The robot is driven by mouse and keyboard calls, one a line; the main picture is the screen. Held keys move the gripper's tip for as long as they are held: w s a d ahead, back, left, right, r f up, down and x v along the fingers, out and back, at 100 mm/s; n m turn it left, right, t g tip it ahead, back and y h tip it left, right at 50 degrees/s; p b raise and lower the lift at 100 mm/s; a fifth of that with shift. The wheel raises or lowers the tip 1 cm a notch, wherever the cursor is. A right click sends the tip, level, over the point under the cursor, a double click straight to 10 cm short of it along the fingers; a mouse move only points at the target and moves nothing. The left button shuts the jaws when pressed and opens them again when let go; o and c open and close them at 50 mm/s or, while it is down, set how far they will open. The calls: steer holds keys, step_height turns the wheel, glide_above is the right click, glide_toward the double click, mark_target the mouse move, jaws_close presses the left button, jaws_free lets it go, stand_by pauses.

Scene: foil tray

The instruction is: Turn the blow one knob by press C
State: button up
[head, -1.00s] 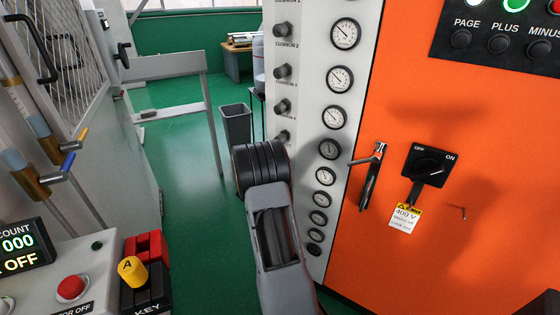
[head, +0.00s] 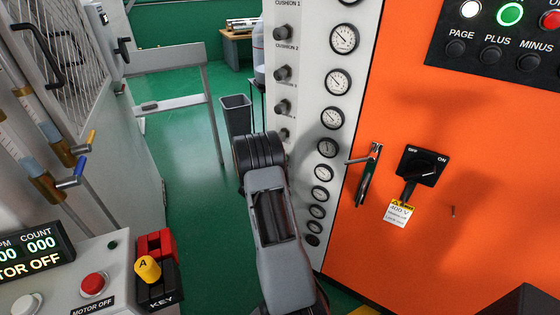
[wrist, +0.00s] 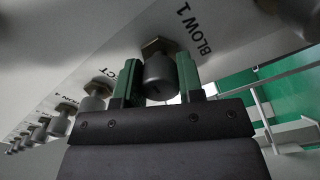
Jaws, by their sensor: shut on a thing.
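The BLOW 1 knob (wrist: 160,75) is a grey round knob on a brass-coloured hex base, under the "BLOW 1" label on the white panel. In the wrist view my gripper (wrist: 159,62) has its green fingers on either side of this knob, shut on it. The white control panel (head: 304,70) stands in the middle of the head view. There my dark wrist and grey arm hide the fingers and the BLOW 1 knob.
Cushion knobs (head: 281,73) and round gauges (head: 344,39) run down the panel. An orange cabinet (head: 400,100) with a lever handle (head: 367,174) and power switch (head: 422,166) stands right. A console with a red button (head: 94,284) is at lower left. Green floor lies between.

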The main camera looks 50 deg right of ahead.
steer(key=shift+s+f, duration=0.1)
stand_by(0.3)
steer(key=o, duration=0.9)
steer(key=shift+a, duration=0.1)
steer(key=a, duration=0.4)
steer(key=s+a, duration=0.1)
steer(key=a, duration=0.4)
steer(key=s+a, duration=0.1)
steer(key=a, duration=0.3)
steer(key=shift+s+a, duration=0.2)
steer(key=shift+s, duration=0.05)
stand_by(1.5)
